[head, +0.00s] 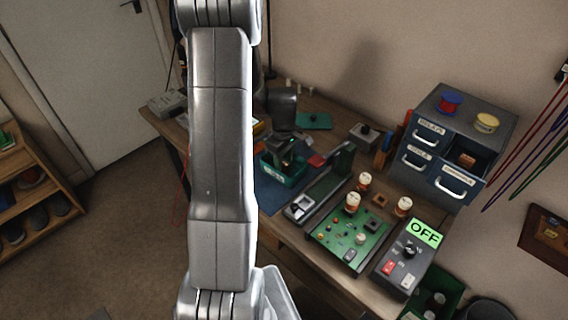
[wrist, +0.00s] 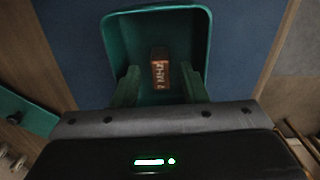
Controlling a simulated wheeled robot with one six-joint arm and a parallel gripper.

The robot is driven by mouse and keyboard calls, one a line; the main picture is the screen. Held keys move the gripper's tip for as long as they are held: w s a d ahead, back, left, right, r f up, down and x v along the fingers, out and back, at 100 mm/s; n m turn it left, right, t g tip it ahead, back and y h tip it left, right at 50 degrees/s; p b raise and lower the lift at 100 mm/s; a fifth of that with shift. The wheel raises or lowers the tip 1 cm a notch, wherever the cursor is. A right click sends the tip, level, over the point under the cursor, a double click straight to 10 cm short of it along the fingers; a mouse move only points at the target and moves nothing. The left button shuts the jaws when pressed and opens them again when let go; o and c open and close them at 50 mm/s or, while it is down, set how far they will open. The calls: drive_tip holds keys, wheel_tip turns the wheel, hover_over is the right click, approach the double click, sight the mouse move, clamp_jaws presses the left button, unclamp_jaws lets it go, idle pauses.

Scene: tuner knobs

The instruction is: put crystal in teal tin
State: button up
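The teal tin (head: 283,176) stands on the blue mat on the bench, and its open inside shows in the wrist view (wrist: 204,40). A small orange-brown piece with pale lettering (wrist: 160,70), which seems to be the crystal, shows within the tin's outline. My gripper (wrist: 161,86) is over the tin with its fingers spread, one on either side of the piece. Gaps show between the piece and both fingers. In the head view my gripper (head: 290,150) is above the tin and hides part of it; the piece cannot be made out there.
A green circuit board (head: 350,238) with several capped parts and a grey box marked OFF (head: 405,262) stand at the front right. A drawer cabinet (head: 455,130) stands behind, one drawer pulled open. A flat teal piece (head: 314,121) lies farther back. The blue mat (wrist: 245,50) is clear beside the tin.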

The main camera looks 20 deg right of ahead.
sight(284, 162)
wheel_tip(284, 162, up, 10)
idle(0.3)
drive_tip(key=shift+s, duration=0.1)
idle(0.5)
